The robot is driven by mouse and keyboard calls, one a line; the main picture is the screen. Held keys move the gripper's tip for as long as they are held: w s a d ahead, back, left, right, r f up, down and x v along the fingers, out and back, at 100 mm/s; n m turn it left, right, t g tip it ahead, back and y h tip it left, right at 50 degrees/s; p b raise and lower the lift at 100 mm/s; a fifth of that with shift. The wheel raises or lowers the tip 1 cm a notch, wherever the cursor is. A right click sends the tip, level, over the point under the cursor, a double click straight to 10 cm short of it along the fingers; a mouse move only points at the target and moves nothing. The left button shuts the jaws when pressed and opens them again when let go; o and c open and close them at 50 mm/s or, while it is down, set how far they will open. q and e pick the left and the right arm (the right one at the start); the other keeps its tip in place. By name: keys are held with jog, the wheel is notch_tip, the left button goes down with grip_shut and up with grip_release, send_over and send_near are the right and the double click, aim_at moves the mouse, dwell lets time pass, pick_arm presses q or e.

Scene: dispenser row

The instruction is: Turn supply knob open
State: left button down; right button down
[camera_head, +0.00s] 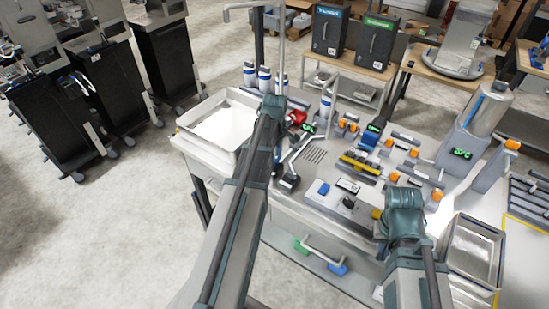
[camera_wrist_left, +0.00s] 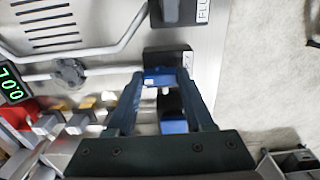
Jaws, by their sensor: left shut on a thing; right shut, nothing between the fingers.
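In the left wrist view, my left gripper (camera_wrist_left: 160,84) is shut on a small blue knob (camera_wrist_left: 158,71) on a black base (camera_wrist_left: 168,54). The label beside it is mostly hidden, so I cannot read its name. The fingers sit on both sides of the knob, and a thin pipe reaches its base. In the head view my left arm (camera_head: 252,175) covers this gripper and the knob. My right arm (camera_head: 404,225) shows in the head view, but its fingers are hidden.
A second black base (camera_wrist_left: 180,12), with a label starting "FLU", lies close by. A red part (camera_head: 297,117) and a green display (camera_head: 308,127) stand near my left arm. An empty tray (camera_head: 188,142) is left of the arm. Orange-knobbed units (camera_head: 415,152) fill the bench.

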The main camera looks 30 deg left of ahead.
aim_at(275, 160)
pick_arm(q)
jog(key=shift+c, duration=1.4)
grip_release()
notch_tip(275, 160, up, 14)
jog(key=p, duration=1.3)
jog(key=shift+p, duration=0.4)
jog(key=shift+f, duration=0.15)
